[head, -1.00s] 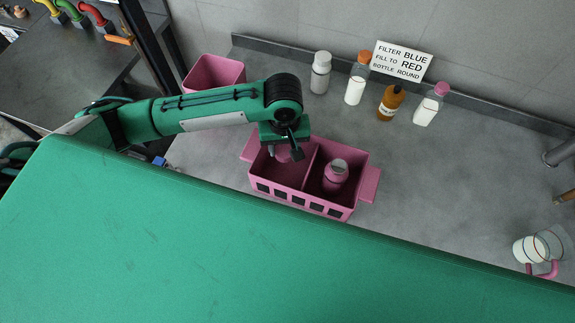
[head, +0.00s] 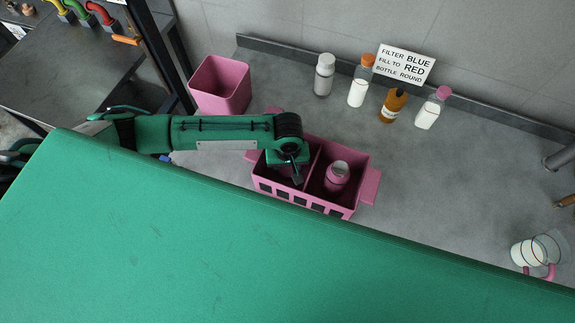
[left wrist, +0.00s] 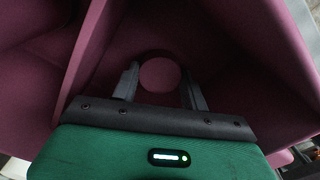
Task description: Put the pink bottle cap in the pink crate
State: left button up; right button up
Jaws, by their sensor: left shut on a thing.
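The pink crate (head: 300,191) stands on the grey counter, with a divider between two compartments. My left gripper (head: 293,175) reaches down into its left compartment. In the left wrist view the left gripper (left wrist: 160,88) is shut on a round pink thing, which looks like the pink bottle cap (left wrist: 160,73), between its two fingers. In the head view the gripper mostly hides the held thing. I cannot tell whether it touches the compartment floor. A pink bottle (head: 337,176) with a pale top stands in the right compartment. My right gripper is not in view.
An empty-looking pink bin (head: 220,85) stands behind my left arm. Several bottles, including a white one with a pink cap (head: 443,92), stand near a sign (head: 405,64) at the wall. A jug (head: 535,252) stands at the right. The middle right counter is clear.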

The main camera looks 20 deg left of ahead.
aim_at(287, 170)
pick_arm(q)
jog(key=shift+f, duration=0.1)
jog(key=o, duration=1)
jog(key=shift+c, duration=0.2)
notch_tip(287, 170, up, 12)
jog(key=b, duration=0.1)
